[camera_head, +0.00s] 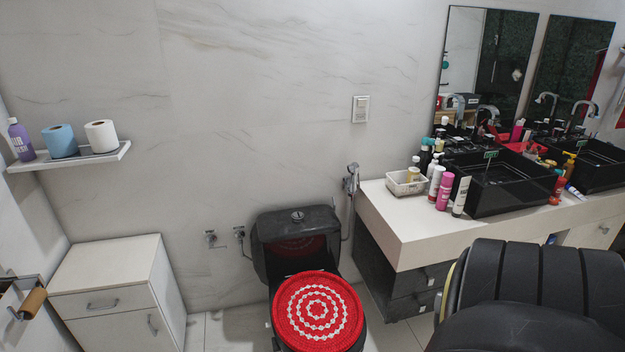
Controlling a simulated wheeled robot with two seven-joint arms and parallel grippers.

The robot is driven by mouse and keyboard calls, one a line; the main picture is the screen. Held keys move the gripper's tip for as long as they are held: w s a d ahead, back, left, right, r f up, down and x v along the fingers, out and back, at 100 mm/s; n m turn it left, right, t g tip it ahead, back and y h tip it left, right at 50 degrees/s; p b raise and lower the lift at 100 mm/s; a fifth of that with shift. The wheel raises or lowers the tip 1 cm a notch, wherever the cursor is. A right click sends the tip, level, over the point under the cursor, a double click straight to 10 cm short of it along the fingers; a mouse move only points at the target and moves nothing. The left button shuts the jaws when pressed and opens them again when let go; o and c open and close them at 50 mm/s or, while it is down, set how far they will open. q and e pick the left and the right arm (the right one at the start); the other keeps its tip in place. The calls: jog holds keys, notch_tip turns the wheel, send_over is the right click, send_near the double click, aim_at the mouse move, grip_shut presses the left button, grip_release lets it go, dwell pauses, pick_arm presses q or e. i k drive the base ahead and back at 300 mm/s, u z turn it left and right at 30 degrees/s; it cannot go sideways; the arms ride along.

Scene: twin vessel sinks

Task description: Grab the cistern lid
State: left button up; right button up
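The black cistern lid (275,223) lies on top of the black cistern (262,258) against the marble wall, with a round flush button in its middle. The toilet below has a red and white crocheted cover (318,312) on its seat lid, in front of the cistern. The lid's upper surface is in full view and nothing lies on it. Neither of my grippers is in view.
A white cabinet (115,285) stands left of the toilet. A white counter (400,225) with black vessel sinks (490,190) and several bottles is on the right. A large black ribbed shape fills the bottom right. A hose sprayer (350,180) hangs right of the cistern.

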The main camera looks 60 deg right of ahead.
aim_at(279, 225)
jog(key=z, duration=2.8)
jog(key=k, duration=0.75)
jog(key=u, duration=0.95)
jog(key=i, duration=0.4)
